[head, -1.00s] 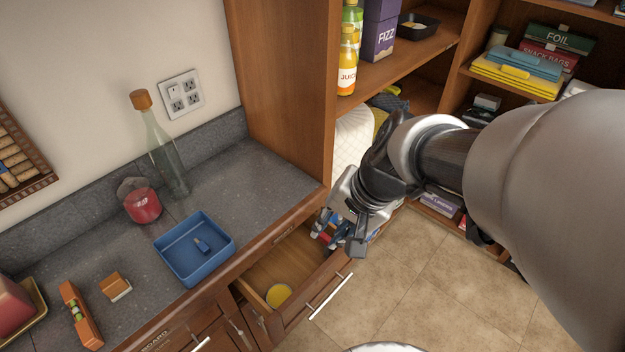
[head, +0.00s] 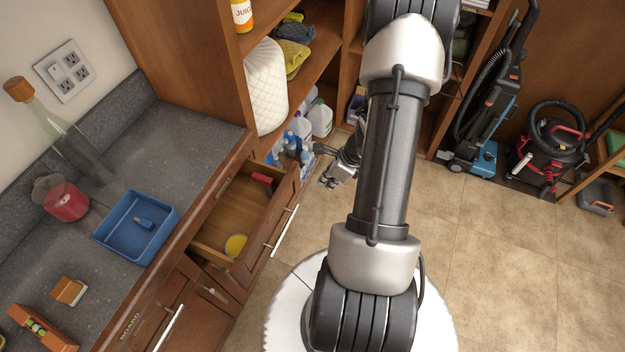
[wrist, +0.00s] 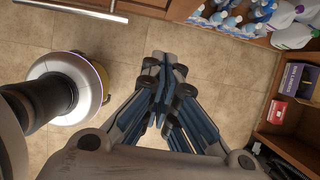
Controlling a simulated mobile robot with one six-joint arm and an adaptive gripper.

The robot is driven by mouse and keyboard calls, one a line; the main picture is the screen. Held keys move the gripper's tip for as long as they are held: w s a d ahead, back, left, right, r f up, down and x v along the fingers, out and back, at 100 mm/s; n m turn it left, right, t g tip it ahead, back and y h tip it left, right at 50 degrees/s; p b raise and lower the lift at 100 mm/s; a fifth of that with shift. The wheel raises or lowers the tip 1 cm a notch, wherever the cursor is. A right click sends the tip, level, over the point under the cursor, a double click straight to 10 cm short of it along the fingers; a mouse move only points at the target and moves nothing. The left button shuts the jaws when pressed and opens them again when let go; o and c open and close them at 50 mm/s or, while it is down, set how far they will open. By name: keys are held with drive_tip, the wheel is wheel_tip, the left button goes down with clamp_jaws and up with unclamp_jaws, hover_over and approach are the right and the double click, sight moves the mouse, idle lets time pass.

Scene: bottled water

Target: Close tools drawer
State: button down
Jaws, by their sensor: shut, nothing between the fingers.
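The tools drawer (head: 211,237), a wooden drawer under the counter, stands open in the head view. A yellow round object (head: 236,245) and a red object (head: 263,180) lie in it. Its front has a bar handle (head: 270,246); a bar handle (wrist: 75,9) also shows at the top left of the wrist view. My gripper (head: 328,182) is shut and empty, out over the floor to the right of the drawer front and apart from it. Its fingers (wrist: 166,62) meet over the tiles in the wrist view.
The counter (head: 180,190) holds a blue tray (head: 108,236), a glass bottle (head: 75,150) and a red candle jar (head: 66,203). Cleaning bottles (head: 320,118) stand low in the cabinet behind my gripper. A vacuum (head: 478,155) stands at the right. Floor tiles between are clear.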

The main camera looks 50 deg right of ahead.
drive_tip(key=w+a+f+b, duration=0.2)
drive_tip(key=w+f+b, duration=0.1)
drive_tip(key=w+f, duration=0.4)
drive_tip(key=shift+a+f, duration=0.3)
drive_tip(key=shift+f, duration=0.3)
